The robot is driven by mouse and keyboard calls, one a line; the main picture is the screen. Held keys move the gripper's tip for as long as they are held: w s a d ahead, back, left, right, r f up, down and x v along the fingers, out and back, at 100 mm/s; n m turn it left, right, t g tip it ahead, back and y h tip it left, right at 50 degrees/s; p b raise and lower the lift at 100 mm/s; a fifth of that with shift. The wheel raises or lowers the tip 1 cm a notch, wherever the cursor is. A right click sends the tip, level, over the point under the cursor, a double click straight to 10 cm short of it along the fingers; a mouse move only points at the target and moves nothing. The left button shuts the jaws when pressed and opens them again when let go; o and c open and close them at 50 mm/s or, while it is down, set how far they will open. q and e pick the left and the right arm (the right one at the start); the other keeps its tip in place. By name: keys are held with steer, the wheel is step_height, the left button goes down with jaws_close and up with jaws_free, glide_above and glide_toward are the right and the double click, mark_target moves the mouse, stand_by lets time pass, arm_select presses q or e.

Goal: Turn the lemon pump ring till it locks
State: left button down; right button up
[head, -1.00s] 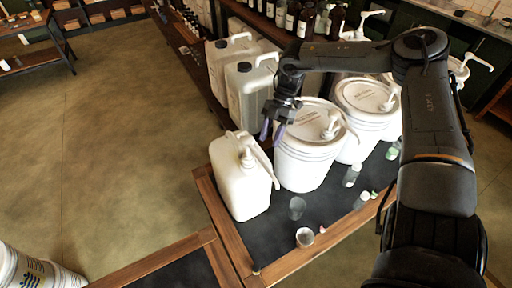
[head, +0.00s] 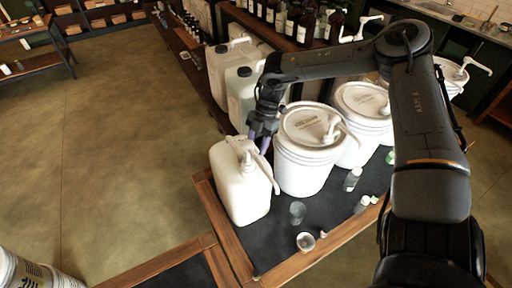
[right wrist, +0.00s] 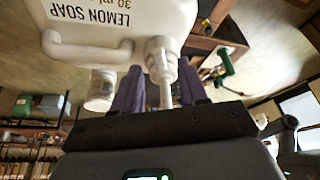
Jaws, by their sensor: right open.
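The lemon soap jug (head: 240,190) is a white square container at the near left end of the dark-topped bench. Its label, "LEMON SOAP", shows upside down in the right wrist view (right wrist: 100,15). Its white pump has a ribbed ring (right wrist: 160,46) at the neck, and the pump (head: 250,157) also shows in the head view. My right gripper (head: 261,144) is just above and behind the pump, open. In the right wrist view its purple fingers (right wrist: 160,92) stand on either side of the pump's white stem. I cannot tell whether they touch it. My left gripper is not in view.
White round buckets with pumps (head: 305,160) stand close on the right of the jug. More jugs (head: 242,92) stand behind. A clear cup (head: 297,212), a small white cup (head: 305,241) and small bottles (head: 352,179) are on the bench's front part.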

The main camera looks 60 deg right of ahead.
steer(key=shift+x, duration=1)
jaws_close()
